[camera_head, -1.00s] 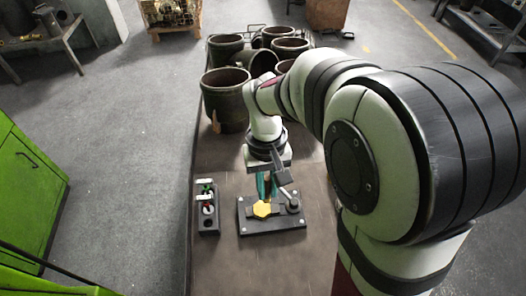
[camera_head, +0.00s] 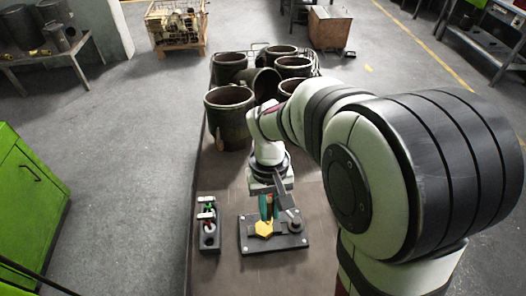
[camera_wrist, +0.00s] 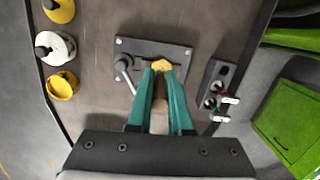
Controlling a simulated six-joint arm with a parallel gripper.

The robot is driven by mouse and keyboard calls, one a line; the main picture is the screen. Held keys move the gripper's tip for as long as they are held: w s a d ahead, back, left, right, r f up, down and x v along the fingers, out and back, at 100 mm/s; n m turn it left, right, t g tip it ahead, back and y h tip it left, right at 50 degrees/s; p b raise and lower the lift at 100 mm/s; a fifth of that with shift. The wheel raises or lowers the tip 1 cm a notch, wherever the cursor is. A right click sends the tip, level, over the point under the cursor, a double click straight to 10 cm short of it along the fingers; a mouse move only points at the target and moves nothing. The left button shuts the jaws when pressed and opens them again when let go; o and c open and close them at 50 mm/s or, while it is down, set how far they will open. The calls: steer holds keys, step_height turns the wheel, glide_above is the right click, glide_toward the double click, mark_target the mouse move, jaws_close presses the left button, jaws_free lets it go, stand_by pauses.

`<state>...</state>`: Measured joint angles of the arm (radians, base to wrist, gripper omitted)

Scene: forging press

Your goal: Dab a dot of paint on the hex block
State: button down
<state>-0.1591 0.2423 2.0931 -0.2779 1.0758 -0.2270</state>
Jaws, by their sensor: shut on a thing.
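The yellow hex block (camera_head: 264,229) sits on a dark fixture plate (camera_head: 258,245), beside a clamp with a lever (camera_head: 291,216). The block also shows past my fingertips in the wrist view (camera_wrist: 162,64). My gripper (camera_head: 269,212) has teal fingers and points down just above and behind the block. It is shut on a brown, stick-like paint marker (camera_wrist: 159,96). The marker's tip is hidden by the fingers and the block, so I cannot tell whether it touches.
A dark rack (camera_head: 208,224) left of the plate holds a green and a red marker with white tags; its front hole looks empty. Several large pots (camera_head: 229,108) stand at the back of the table.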

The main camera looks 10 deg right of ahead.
mark_target(269, 220)
steer(key=shift+f, duration=2.65)
steer(key=shift+w+a+f, duration=0.3)
steer(key=shift+w+f, duration=0.25)
steer(key=shift+w, duration=0.05)
steer(key=shift+w+a+f, duration=0.15)
steer(key=shift+w+a, duration=0.15)
steer(key=shift+w, duration=0.35)
steer(key=shift+w+a+f, duration=0.15)
steer(key=shift+w+a, duration=0.15)
steer(key=shift+w, duration=0.3)
steer(key=shift+s+d, duration=0.3)
steer(key=shift+s, duration=0.3)
steer(key=shift+s+d, duration=0.25)
steer(key=shift+s, duration=0.35)
steer(key=shift+s+d, duration=0.3)
steer(key=shift+s, duration=0.3)
steer(key=shift+r, duration=4.1)
steer(key=shift+f, duration=0.25)
